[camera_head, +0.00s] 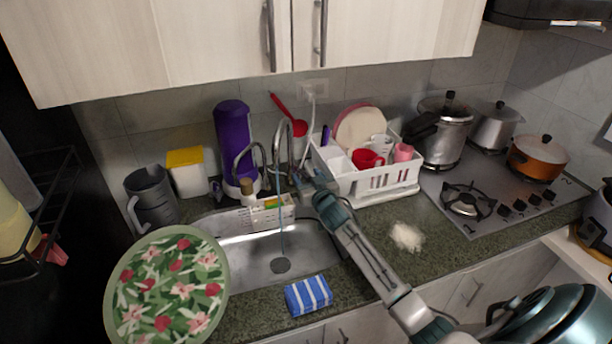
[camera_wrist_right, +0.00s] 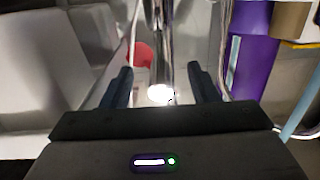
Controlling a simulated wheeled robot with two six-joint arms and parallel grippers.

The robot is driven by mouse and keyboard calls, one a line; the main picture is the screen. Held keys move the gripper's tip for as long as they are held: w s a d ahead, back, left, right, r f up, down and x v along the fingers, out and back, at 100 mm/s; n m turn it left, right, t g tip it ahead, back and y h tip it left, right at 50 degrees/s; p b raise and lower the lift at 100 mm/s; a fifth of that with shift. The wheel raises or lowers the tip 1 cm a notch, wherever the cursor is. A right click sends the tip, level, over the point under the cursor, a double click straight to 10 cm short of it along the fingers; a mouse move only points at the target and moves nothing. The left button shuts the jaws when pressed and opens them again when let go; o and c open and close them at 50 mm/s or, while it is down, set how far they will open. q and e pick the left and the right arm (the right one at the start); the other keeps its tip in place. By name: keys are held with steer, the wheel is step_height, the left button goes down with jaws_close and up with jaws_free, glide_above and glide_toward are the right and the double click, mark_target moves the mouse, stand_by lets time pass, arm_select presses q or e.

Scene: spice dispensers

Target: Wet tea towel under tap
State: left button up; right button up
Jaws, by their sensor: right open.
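The tea towel (camera_head: 309,296), blue with white stripes and folded, lies on the counter at the front edge of the sink (camera_head: 318,248). The curved metal tap (camera_head: 283,135) stands behind the sink, and a thin bluish stream of water (camera_head: 281,232) falls from it towards the drain. My right arm reaches over the counter to the tap's base. My right gripper (camera_head: 304,181) is open there. In the right wrist view its two dark fingers (camera_wrist_right: 160,88) stand apart, with the metal tap (camera_wrist_right: 163,45) between and beyond them. My left gripper is not in view.
A white dish rack (camera_head: 380,185) with cups and plates stands right of the tap. A purple dispenser (camera_head: 233,145) stands behind the sink. A floral round tray (camera_head: 122,275) covers the left front. White powder (camera_head: 407,236) lies on the right counter, near the stove (camera_head: 480,200).

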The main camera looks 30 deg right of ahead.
steer(key=s+a, duration=0.1)
steer(key=s, duration=0.5)
steer(key=shift+s+r+b, duration=0.2)
steer(key=shift+r+b, duration=0.05)
steer(key=shift+b, duration=0.1)
